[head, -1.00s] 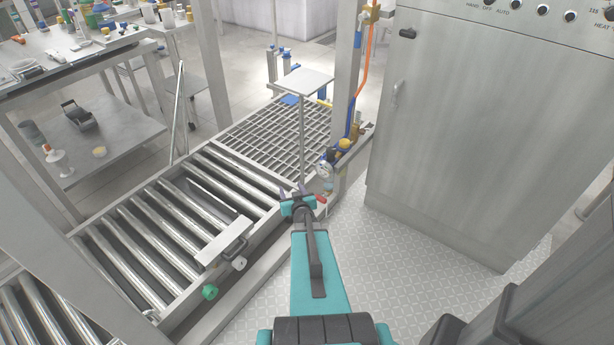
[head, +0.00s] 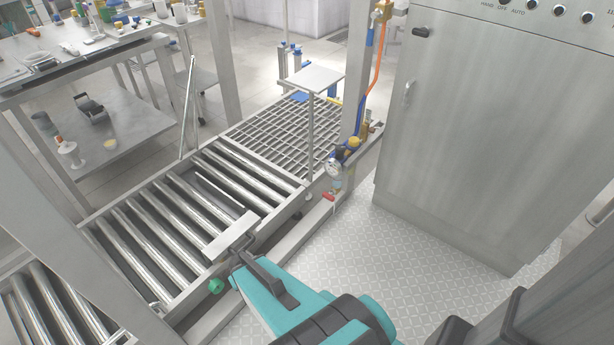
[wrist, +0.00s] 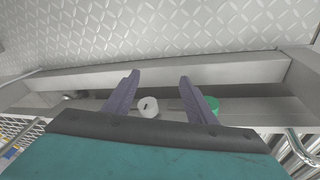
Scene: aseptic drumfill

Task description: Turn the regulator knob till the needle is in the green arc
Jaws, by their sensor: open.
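A yellow knob (head: 353,143) sits above a round white-faced gauge (head: 333,169) on the right-hand post, past the conveyor. The gauge is too small here for me to read its needle or arc. My gripper is low at the conveyor's side, well left of and nearer than the gauge; my arm mostly hides it in the head view. In the wrist view my gripper (wrist: 158,76) is open, with its two dark fingers apart and nothing held. Neither the yellow knob nor the gauge shows in the wrist view.
A pale round knob (wrist: 148,107) shows between my fingers, and a green knob (wrist: 209,104) beside the right finger; both are on the conveyor side. A red handle (head: 329,197) is below the gauge. A steel cabinet (head: 480,130) stands right; the patterned floor (head: 400,250) is clear.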

